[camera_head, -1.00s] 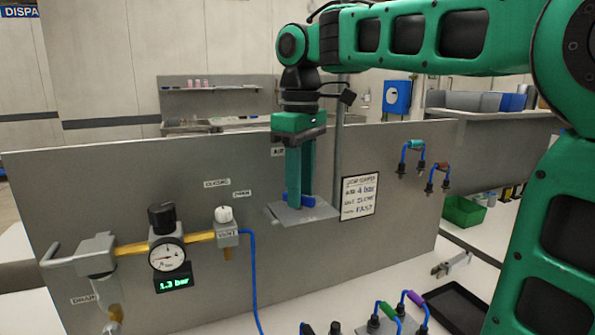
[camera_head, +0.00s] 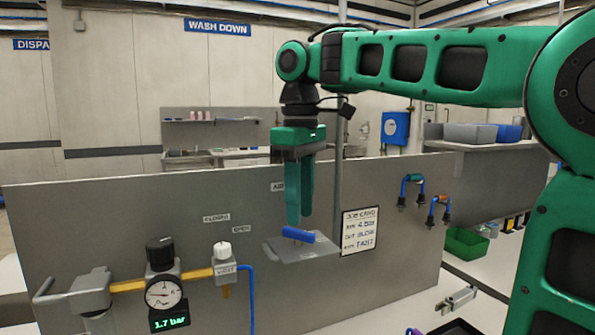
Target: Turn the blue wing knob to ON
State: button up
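The blue wing knob (camera_head: 298,235) is a short blue bar lying slanted on a grey plate (camera_head: 318,249) that juts from the grey panel. Its left end is slightly higher in the picture. I cannot read any ON or OFF mark at it. My gripper (camera_head: 300,220) points straight down just above the knob. Its two green fingers show side by side, one ending lower in the picture, apart and with nothing held between them. The knob's top looks clear of the fingertips, though the gap is small.
A gauge (camera_head: 164,292) with a 1.7 bar readout stands at the left, on a yellow pipe with a white-capped valve (camera_head: 222,251). A job card (camera_head: 359,230) hangs right of the plate. Hose loops (camera_head: 411,190) and a green bin (camera_head: 466,243) are farther right.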

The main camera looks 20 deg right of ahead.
notch_tip(320, 180, up, 7)
jog(key=shift+w, duration=0.15)
dwell(0.7)
jog(key=shift+d, duration=0.1)
